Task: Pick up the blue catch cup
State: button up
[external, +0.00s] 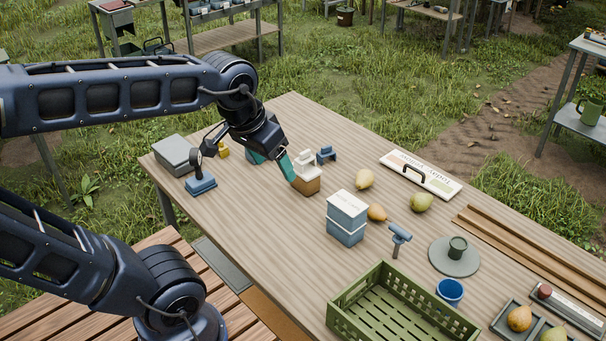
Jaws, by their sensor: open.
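The blue catch cup (450,292) stands upright on the wooden table (260,215), its open top facing up. It is beside the right corner of the green crate and apart from it. My gripper (273,161) is open, with teal fingertips, over the far left part of the table. One fingertip is close to a brown and white block-like item (306,180); I cannot tell whether they touch. My gripper is far to the left of the cup and not near it.
The slatted green crate (372,284) borders the cup on the left. A tray (505,320) with pears is to the right. A blue-grey box stack (346,218) and pears (364,179) stand mid-table.

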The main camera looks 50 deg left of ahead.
jog(key=w+d+f+n+g+h, duration=0.1)
jog(key=w+d+f+n+g, duration=0.2)
jog(key=w+d, duration=0.5)
jog(key=w+d+f+n+h, duration=0.1)
jog(key=w+d+f+n, duration=0.3)
jog(key=w, duration=0.8)
jog(key=n+g+h, duration=0.1)
jog(key=n+g, duration=0.2)
jog(key=n, duration=0.2)
send_near(449, 300)
notch_tip(449, 300, down, 2)
jog(key=w+a, duration=0.2)
jog(key=w, duration=0.1)
jog(key=shift+s+d+f+n+h, duration=0.25)
jog(key=shift+d+f, duration=0.2)
jog(key=shift+f, duration=0.25)
jog(key=shift+x, duration=5.2)
jog(key=shift+a, duration=0.1)
jog(key=c, duration=0.7)
jog(key=shift+w, duration=0.1)
